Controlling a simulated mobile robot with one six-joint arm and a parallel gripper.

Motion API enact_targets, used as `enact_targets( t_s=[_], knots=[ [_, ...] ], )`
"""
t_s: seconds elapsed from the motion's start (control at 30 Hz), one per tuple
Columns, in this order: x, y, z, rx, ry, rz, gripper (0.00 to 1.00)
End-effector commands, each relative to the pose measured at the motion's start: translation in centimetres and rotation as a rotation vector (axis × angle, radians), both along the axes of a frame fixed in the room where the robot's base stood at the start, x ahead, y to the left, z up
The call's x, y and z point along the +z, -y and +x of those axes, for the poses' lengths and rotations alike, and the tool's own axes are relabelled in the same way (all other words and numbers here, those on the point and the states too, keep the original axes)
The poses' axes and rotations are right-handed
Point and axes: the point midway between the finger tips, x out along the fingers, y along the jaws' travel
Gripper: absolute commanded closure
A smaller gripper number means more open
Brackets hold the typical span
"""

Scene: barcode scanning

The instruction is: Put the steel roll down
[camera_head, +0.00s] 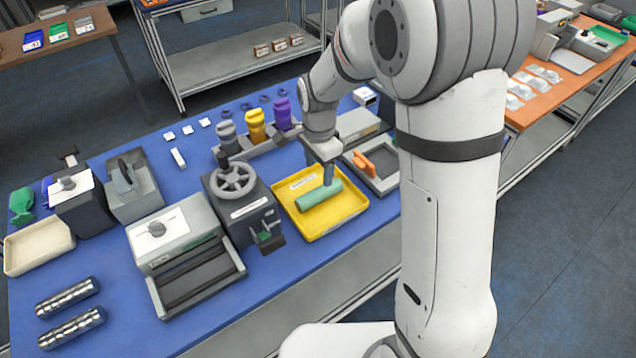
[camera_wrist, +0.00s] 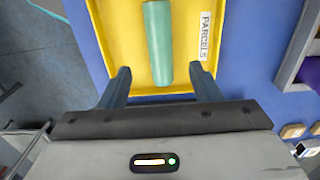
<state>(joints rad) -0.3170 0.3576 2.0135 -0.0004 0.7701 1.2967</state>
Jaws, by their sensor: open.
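A green roll (camera_head: 319,195) lies on its side in the yellow tray (camera_head: 347,208) on the blue table. My gripper (camera_head: 328,178) is over the tray, close to the roll. In the wrist view my gripper (camera_wrist: 160,76) is open, with one finger to each side of the green roll (camera_wrist: 158,40) and a gap on both sides. The yellow tray (camera_wrist: 112,18) there bears a PARCELS label. Two shiny, steel-looking rolls, one (camera_head: 67,297) behind the other (camera_head: 71,328), lie at the table's front left, far from my gripper.
A grey device with a handwheel (camera_head: 233,180) stands just left of the tray. A grey fixture with an orange handle (camera_head: 362,165) is to its right. Grey, yellow and purple items (camera_head: 256,125) stand behind. A cream tray (camera_head: 38,246) is at the far left.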

Motion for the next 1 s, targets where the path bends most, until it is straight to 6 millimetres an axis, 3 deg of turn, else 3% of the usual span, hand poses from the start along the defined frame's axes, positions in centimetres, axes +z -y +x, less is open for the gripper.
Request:
enact_targets(
  t_s=[0.2,0.43,0.57,0.77,1.0],
  knots=[
    [2.8,0.0,0.0,0.001,0.002,0.001,0.42],
    [3.6,0.1,-0.1,0.006,0.002,0.0,0.42],
    [4.9,1.2,-0.9,0.055,0.02,0.005,0.42],
    [8.8,4.8,-4.1,0.235,0.082,0.009,0.42],
    [12.4,8.8,-9.1,0.482,0.161,-0.015,0.42]
  ],
)
